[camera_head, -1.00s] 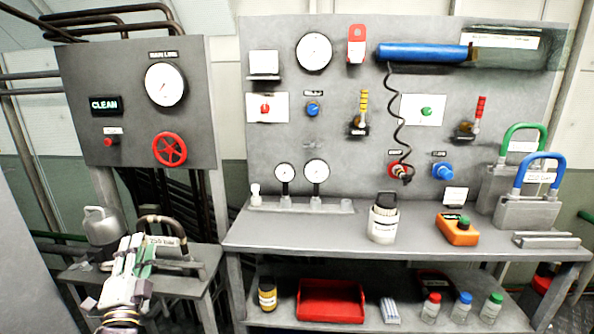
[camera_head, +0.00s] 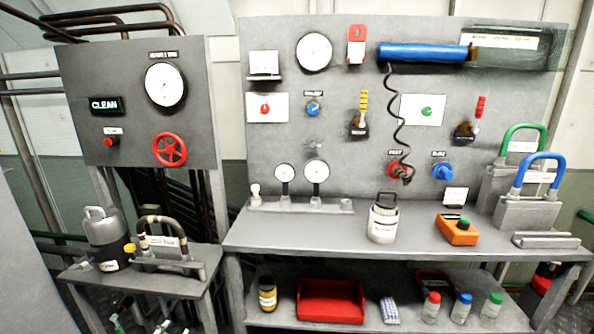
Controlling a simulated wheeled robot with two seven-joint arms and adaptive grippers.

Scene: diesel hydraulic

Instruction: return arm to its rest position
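No held object shows. My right gripper and arm are not in view.
On the side table stand a grey canister (camera_head: 104,232) and a block with a curved handle (camera_head: 165,240). The workbench (camera_head: 290,235) holds a white bottle (camera_head: 383,220) and an orange device (camera_head: 457,229). A red tray (camera_head: 331,301) lies on the lower shelf.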

